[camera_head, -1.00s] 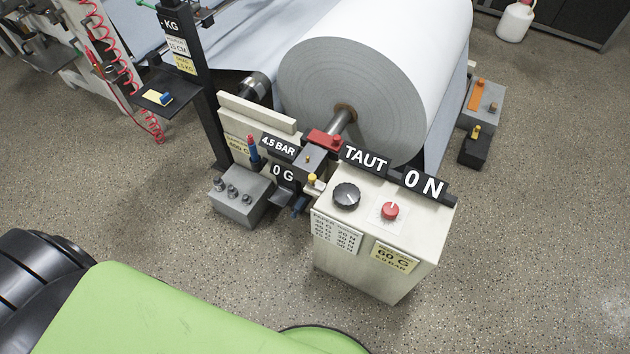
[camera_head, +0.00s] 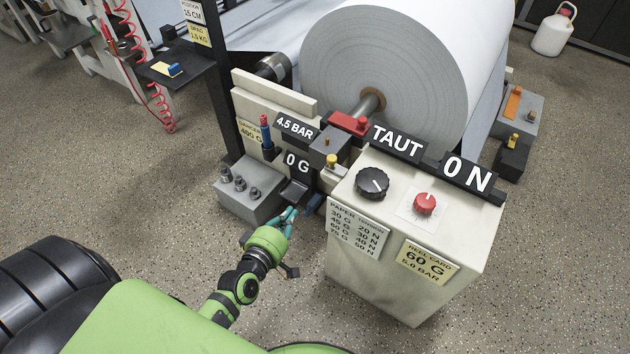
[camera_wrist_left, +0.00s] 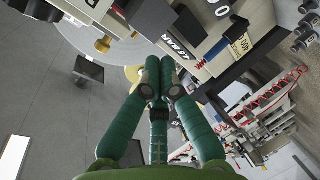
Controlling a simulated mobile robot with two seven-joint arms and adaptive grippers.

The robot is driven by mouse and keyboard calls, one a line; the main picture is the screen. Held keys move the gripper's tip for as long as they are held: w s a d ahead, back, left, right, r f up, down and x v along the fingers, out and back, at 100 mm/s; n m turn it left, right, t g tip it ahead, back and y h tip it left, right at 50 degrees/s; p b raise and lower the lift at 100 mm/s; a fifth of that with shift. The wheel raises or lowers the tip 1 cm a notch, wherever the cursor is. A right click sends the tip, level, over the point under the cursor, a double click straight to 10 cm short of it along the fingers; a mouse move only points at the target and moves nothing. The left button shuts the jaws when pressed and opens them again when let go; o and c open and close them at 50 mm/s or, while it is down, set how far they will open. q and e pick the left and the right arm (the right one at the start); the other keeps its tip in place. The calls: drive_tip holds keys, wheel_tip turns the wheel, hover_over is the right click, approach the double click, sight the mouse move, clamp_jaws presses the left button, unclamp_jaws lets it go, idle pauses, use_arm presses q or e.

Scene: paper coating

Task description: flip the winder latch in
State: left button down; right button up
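My left gripper (camera_head: 284,216) has teal fingers and is in front of the winder stand, below the 0 G sign and left of the cream cabinet. In the left wrist view its fingertips (camera_wrist_left: 160,64) are together, with nothing visible between them. A red block with a red knob (camera_head: 350,122) sits by the end of the roll's shaft. A grey block with a brass knob (camera_head: 328,147) is in front of it, with a yellow knob (camera_head: 331,160) beside it. Which part is the winder latch is not clear. My right gripper is not in view.
The cream cabinet (camera_head: 410,245) carries a black dial (camera_head: 372,183) and a red knob (camera_head: 425,203). A grey box with several studs (camera_head: 247,192) stands left of the gripper. The large paper roll (camera_head: 400,65) is behind. Open floor lies in front.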

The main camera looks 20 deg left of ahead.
sight(336, 166)
use_arm(q)
wheel_tip(336, 166, up, 7)
drive_tip(key=w+a+n+t+y+b, duration=0.1)
drive_tip(key=a+n+t+b, duration=0.1)
drive_tip(key=n, duration=0.1)
drive_tip(key=shift+w+n+t, duration=0.2)
drive_tip(key=shift+n+t, duration=0.1)
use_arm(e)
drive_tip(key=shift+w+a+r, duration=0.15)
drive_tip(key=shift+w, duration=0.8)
use_arm(q)
drive_tip(key=w+d+b, duration=0.1)
drive_tip(key=w+d, duration=0.2)
drive_tip(key=w, duration=0.8)
drive_tip(key=shift+f, duration=0.25)
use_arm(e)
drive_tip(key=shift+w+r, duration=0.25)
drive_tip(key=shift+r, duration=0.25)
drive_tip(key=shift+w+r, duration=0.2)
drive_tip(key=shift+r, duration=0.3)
use_arm(q)
drive_tip(key=shift+w+d, duration=0.1)
